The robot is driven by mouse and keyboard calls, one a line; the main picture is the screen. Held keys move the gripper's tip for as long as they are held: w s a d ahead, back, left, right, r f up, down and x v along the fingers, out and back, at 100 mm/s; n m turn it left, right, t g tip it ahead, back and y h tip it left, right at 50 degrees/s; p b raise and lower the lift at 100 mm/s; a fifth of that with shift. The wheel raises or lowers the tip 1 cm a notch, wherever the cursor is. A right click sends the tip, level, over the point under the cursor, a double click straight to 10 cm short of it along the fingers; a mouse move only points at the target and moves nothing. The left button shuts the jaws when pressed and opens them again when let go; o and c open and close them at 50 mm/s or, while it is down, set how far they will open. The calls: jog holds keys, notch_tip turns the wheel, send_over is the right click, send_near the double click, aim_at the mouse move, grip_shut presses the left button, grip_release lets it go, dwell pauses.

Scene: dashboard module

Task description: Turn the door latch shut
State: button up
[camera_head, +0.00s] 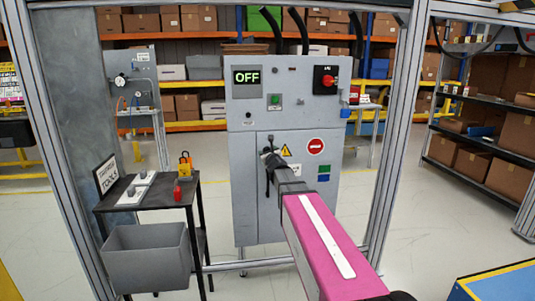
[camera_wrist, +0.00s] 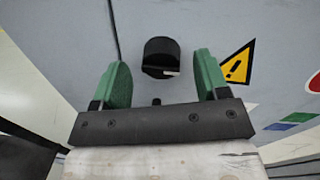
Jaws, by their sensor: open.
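The grey cabinet (camera_head: 245,120) stands ahead in the head view, with a closed-looking door in its lower half. In the head view my gripper (camera_head: 268,160) is at the cabinet front, and my arm hides part of the door.
A display reading OFF (camera_head: 247,78) and a red rotary switch (camera_head: 326,80) sit on the upper cabinet. Metal frame posts (camera_head: 395,120) flank the cabinet.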

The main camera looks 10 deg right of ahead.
jog(key=shift+w, duration=0.9)
jog(key=shift+c, duration=0.3)
jog(key=c, duration=0.9)
jog(key=shift+o, duration=0.2)
